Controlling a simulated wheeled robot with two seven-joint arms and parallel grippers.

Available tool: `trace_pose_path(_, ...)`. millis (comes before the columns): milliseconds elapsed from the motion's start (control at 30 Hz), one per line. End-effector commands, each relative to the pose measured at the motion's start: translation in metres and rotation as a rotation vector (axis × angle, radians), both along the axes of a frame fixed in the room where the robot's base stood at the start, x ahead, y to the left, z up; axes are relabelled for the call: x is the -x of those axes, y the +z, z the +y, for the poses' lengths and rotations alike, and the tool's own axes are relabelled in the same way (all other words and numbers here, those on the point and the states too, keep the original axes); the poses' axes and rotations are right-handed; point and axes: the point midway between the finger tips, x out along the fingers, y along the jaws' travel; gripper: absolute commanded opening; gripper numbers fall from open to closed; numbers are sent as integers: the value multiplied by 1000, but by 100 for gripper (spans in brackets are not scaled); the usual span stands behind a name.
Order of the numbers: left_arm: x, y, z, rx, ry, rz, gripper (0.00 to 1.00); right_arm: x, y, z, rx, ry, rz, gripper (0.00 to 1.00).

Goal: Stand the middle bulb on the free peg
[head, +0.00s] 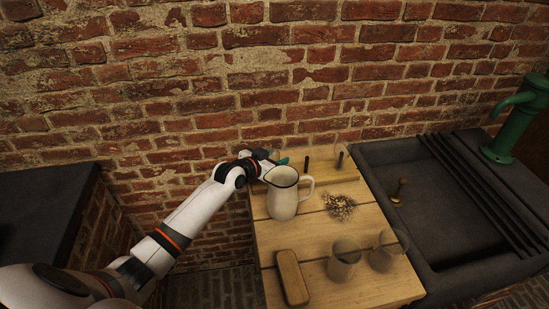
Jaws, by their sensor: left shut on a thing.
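My left gripper (277,161) is at the back left of the wooden table, just behind a white jug with a dark rim (283,195). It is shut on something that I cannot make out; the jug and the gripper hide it. A teal part shows at its tip. To its right, two dark pegs stand at the back of the table. The left peg (307,164) looks bare. The right peg (340,160) has a faint clear glass shape (343,140) around or behind it. Two clear glass vessels (344,260) (388,252) stand at the front right. My right gripper is not in view.
The jug stands close in front of my left gripper. A pile of small bits (339,207) lies mid-table (310,237). A brown block (291,277) lies at the front left. A dark sink (435,205) with a green pump (517,120) is on the right.

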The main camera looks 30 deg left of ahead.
Motion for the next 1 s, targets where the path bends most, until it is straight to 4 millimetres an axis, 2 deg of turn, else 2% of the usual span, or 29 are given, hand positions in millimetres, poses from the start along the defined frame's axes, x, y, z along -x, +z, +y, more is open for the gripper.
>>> trace_pose_path(33, 0, 0, 0, 0, 0, 0, 21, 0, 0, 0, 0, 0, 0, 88)
trace_pose_path(67, 0, 0, 0, 0, 0, 0, 49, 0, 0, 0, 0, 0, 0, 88)
trace_pose_path(200, 0, 0, 0, 0, 0, 0, 72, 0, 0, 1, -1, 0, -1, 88)
trace_pose_path(500, 1, 0, 0, 0, 0, 0, 73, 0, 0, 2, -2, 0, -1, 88)
trace_pose_path(633, 10, 3, 2, 0, -1, 0, 73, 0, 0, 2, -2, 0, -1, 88)
trace_pose_path(767, 30, 10, 6, -3, -2, 0, 73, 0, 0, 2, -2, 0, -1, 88)
trace_pose_path(1000, 77, 26, 16, -3, -1, 1, 73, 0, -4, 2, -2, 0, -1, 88)
